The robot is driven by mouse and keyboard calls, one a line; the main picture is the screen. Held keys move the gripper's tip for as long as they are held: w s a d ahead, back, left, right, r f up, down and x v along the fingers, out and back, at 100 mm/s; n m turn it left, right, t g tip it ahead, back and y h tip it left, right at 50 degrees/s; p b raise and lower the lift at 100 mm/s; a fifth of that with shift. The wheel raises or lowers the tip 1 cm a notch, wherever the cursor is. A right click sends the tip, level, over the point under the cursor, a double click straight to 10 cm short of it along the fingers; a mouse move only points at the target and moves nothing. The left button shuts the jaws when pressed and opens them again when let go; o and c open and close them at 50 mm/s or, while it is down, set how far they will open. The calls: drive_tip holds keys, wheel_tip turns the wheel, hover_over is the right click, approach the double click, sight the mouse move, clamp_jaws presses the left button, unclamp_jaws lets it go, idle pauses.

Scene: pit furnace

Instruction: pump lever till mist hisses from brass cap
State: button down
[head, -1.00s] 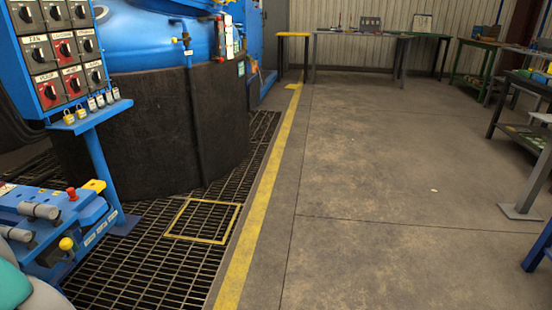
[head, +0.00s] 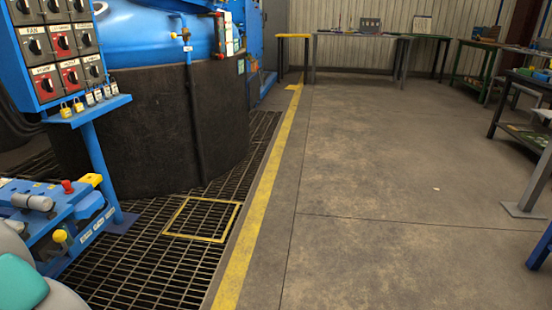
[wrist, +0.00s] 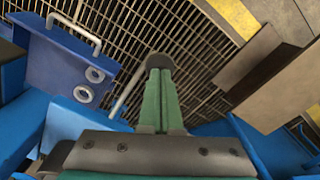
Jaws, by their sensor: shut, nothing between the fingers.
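My gripper (wrist: 160,100) shows in the wrist view with its two green fingers shut together and nothing between them, over the floor grating. A thin grey rod (wrist: 127,92) runs beside the fingers, on their left; I cannot tell whether it is the lever or whether they touch. In the head view a small brass-coloured fitting (head: 186,36) sits on the blue pipe by the furnace; I cannot tell if it is the brass cap. No mist shows there. A yellow ball knob (head: 60,236) is on the blue console at lower left. My gripper is outside the head view.
The blue console (head: 85,207) stands at left under a switch panel (head: 55,45). The dark furnace wall (head: 125,140) rises behind the grating (head: 150,285). In the wrist view, a blue bracket with a handle (wrist: 60,60) is close left. Open concrete floor lies right of the yellow line (head: 262,205).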

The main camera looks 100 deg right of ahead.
wheel_tip(320, 180, up, 11)
drive_tip(key=w+p, duration=0.2)
drive_tip(key=p, duration=0.2)
drive_tip(key=shift+w+d+p, duration=0.3)
drive_tip(key=shift+w+d, duration=0.05)
drive_tip(key=shift+d, duration=0.05)
drive_tip(key=shift+f, duration=0.1)
drive_tip(key=s+f+b, duration=0.1)
drive_tip(key=f, duration=0.2)
drive_tip(key=f+b, duration=0.2)
drive_tip(key=f, duration=0.2)
drive_tip(key=s+f+b, duration=0.1)
drive_tip(key=f, duration=0.3)
drive_tip(key=shift+s+a, duration=0.35)
drive_tip(key=shift+a, duration=0.05)
drive_tip(key=shift+r, duration=0.2)
wheel_tip(320, 180, up, 11)
drive_tip(key=w+p, duration=0.2)
drive_tip(key=p, duration=0.2)
drive_tip(key=shift+w+d, duration=0.35)
drive_tip(key=shift+d, duration=0.05)
